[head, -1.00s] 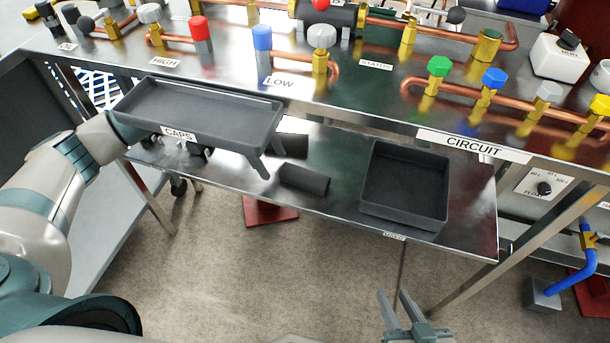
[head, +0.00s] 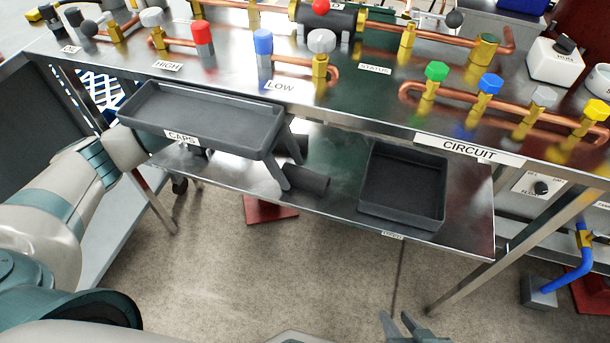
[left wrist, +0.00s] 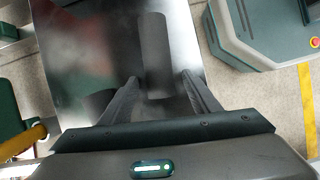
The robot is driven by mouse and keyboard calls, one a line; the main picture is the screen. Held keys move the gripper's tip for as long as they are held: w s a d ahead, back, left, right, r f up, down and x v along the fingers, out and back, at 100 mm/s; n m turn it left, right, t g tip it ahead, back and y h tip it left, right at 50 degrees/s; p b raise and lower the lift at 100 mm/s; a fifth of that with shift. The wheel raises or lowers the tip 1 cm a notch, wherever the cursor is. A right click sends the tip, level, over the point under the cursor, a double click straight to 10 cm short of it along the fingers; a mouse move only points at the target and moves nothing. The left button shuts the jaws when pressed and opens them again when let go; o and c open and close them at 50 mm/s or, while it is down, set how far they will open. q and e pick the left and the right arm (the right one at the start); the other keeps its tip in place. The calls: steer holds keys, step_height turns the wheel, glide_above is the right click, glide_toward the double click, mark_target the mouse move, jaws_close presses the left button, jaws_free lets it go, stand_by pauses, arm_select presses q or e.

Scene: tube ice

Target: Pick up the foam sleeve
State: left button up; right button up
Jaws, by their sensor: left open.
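The foam sleeve (head: 311,181) is a dark grey cylinder lying on the metal lower shelf. It also shows in the left wrist view (left wrist: 155,40), running lengthwise away from the gripper. My left gripper (head: 293,173) reaches in under the CAPS tray, which hides its body. Its fingers are open, and in the left wrist view (left wrist: 160,82) the near end of the sleeve lies between them, with a gap visible on the right. Whether a finger touches it I cannot tell. My right gripper (head: 395,317) is at the bottom edge, partly cut off, its fingers apart and empty.
The grey CAPS tray (head: 205,135) overhangs my left gripper. An empty dark bin (head: 402,217) stands on the lower shelf (head: 470,205) right of the sleeve. Above is the bench top (head: 225,68) with copper pipes and coloured caps. The floor in front is clear.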

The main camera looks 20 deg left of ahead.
stand_by(0.3)
arm_select(q)
steer(key=c, duration=1.1)
steer(key=shift+w+a+b, duration=0.1)
steer(key=shift+b, duration=0.2)
